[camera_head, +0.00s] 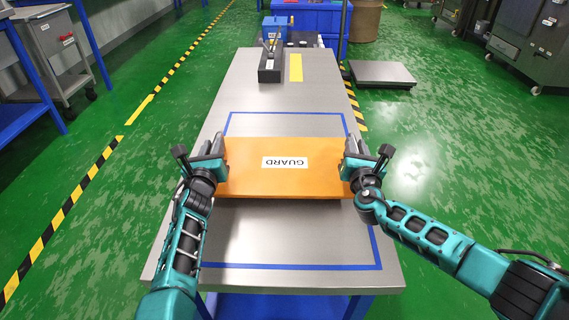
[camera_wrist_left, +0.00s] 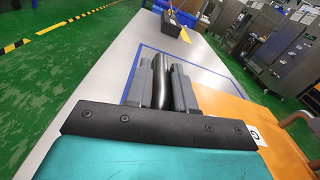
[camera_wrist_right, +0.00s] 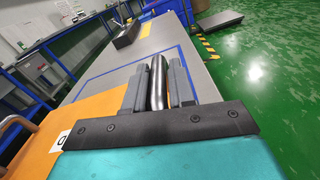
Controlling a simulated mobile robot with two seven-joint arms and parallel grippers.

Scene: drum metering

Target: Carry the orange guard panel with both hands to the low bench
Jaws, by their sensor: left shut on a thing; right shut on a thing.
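The orange guard panel (camera_head: 260,184) is a wide flat board with a white "GUARD" label, reading upside down in the head view. It lies level over the grey metal-topped bench (camera_head: 235,95), across the blue tape outline (camera_head: 290,266). I cannot tell whether it touches the top. My left gripper (camera_head: 216,158) is shut on the dark handle at the panel's left end; the handle shows between the fingers in the left wrist view (camera_wrist_left: 160,82). My right gripper (camera_head: 351,158) is shut on the right-end handle, seen in the right wrist view (camera_wrist_right: 157,82).
A black block-shaped fixture (camera_head: 271,70) and a yellow strip (camera_head: 296,68) lie at the bench's far end. A blue bin (camera_head: 318,18) stands behind. A low grey platform (camera_head: 382,74) is on the floor at right. A grey cart (camera_head: 55,50) stands at far left. Green floor beside the bench is clear.

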